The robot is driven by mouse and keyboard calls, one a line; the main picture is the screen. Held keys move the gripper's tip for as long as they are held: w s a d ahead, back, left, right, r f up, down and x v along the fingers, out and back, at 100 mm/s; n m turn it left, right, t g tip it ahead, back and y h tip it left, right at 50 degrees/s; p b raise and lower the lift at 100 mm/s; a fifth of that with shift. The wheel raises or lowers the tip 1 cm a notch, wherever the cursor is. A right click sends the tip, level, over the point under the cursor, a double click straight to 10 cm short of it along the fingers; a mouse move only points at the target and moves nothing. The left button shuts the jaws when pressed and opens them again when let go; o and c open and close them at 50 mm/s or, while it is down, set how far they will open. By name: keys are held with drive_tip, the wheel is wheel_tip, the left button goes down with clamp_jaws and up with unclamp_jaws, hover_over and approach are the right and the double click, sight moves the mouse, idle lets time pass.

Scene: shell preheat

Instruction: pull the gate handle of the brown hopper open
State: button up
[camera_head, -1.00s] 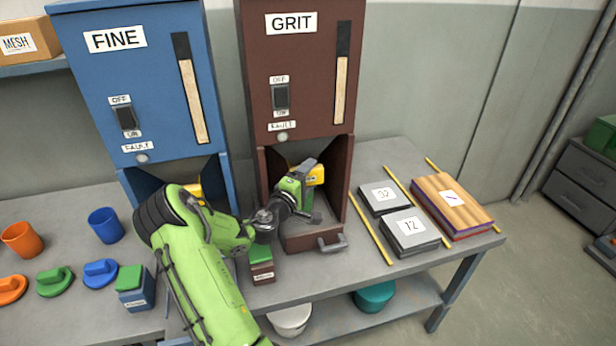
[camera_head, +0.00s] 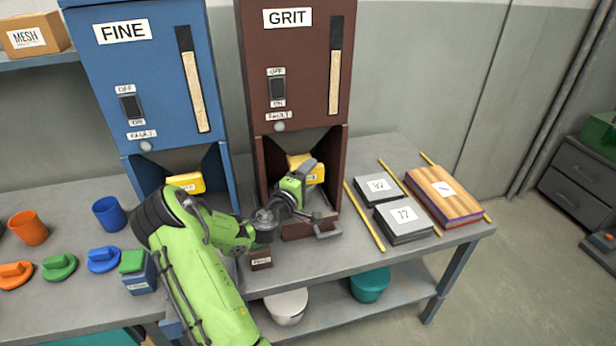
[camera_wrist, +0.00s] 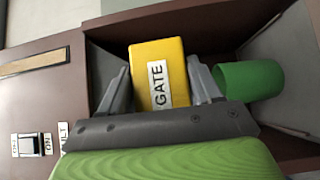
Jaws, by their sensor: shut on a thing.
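The brown hopper (camera_head: 310,70), labelled GRIT, stands at the back of the bench. Its yellow gate handle (camera_head: 318,175) is in the open bay below the hopper body, partly hidden by my gripper (camera_head: 306,170). In the wrist view the yellow handle (camera_wrist: 157,70), marked GATE, lies between the two fingers of my gripper (camera_wrist: 160,82). My gripper is shut on it. How far the gate is open cannot be told.
A green cup (camera_wrist: 250,80) is beside the right finger in the wrist view. The blue FINE hopper (camera_head: 150,90) stands to the left. Grey sheet stacks (camera_head: 403,221) lie to the right.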

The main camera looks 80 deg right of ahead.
drive_tip(key=o, duration=1.4)
drive_tip(key=shift+s, duration=0.1)
drive_tip(key=b+v, duration=0.1)
drive_tip(key=v, duration=1.5)
drive_tip(key=shift+d, duration=0.1)
